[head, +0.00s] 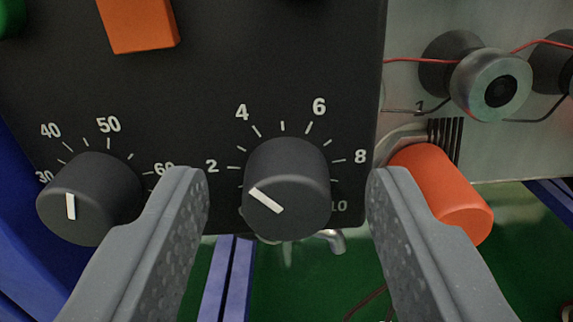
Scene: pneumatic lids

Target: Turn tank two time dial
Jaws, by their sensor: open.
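A dark round dial (287,188) with a scale showing 2, 4, 6, 8 and 10 is on the black panel (230,75). Its white pointer line slants toward the upper left, below the 2. My gripper (287,187) is open, with one finger to the left and one to the right of this dial. I see a gap on each side, and the dial is not gripped. A second dark dial (90,200), with 30, 40, 50 and 60 around it, is at the left; its white line is vertical. No label naming tank two is visible.
An orange-red cylinder (440,193) is close to the right finger. A grey round fitting (491,85) with red and black wires is on the metal plate at the upper right. An orange block (138,24) is at the top. Blue frame bars (227,280) are below.

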